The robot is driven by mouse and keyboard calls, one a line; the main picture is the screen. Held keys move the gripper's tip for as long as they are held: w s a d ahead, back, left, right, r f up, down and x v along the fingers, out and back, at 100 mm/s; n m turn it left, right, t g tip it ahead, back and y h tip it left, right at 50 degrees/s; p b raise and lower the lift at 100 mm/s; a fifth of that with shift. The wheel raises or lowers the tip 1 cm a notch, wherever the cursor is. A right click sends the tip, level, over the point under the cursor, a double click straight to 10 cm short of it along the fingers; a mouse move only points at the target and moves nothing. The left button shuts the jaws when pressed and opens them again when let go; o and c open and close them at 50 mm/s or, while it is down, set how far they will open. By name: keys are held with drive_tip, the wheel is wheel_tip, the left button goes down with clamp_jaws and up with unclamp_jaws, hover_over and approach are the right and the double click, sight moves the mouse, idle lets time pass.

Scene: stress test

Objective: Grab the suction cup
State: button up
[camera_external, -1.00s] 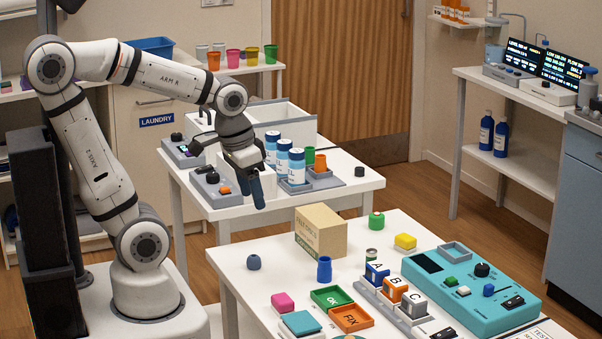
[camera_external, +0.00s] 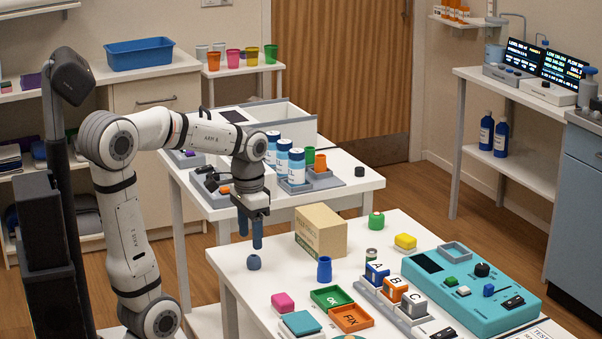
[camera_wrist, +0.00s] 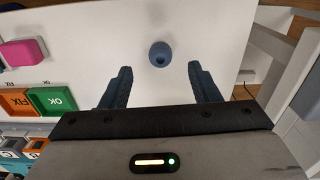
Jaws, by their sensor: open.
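The suction cup looks to be the small slate-blue rounded piece (camera_external: 254,262) near the left back edge of the white front table.
A cardboard box (camera_external: 321,232) and a blue cylindrical piece (camera_external: 324,270) stand to the right. A pink block (camera_external: 283,302), a green OK tray (camera_external: 332,297) and an orange FIX tray (camera_external: 351,318) lie nearer the front. The table (camera_external: 233,277) around the suction cup is clear.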

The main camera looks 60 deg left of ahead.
sight(253, 256)
drive_tip(key=f, duration=0.2)
drive_tip(key=f+b, duration=0.1)
drive_tip(key=f, duration=0.1)
drive_tip(key=f+b, duration=0.1)
drive_tip(key=f, duration=0.1)
drive_tip(key=shift+w, duration=0.25)
drive_tip(key=shift+r, duration=0.1)
drive_tip(key=shift+c, duration=0.6)
drive_tip(key=c, duration=0.9)
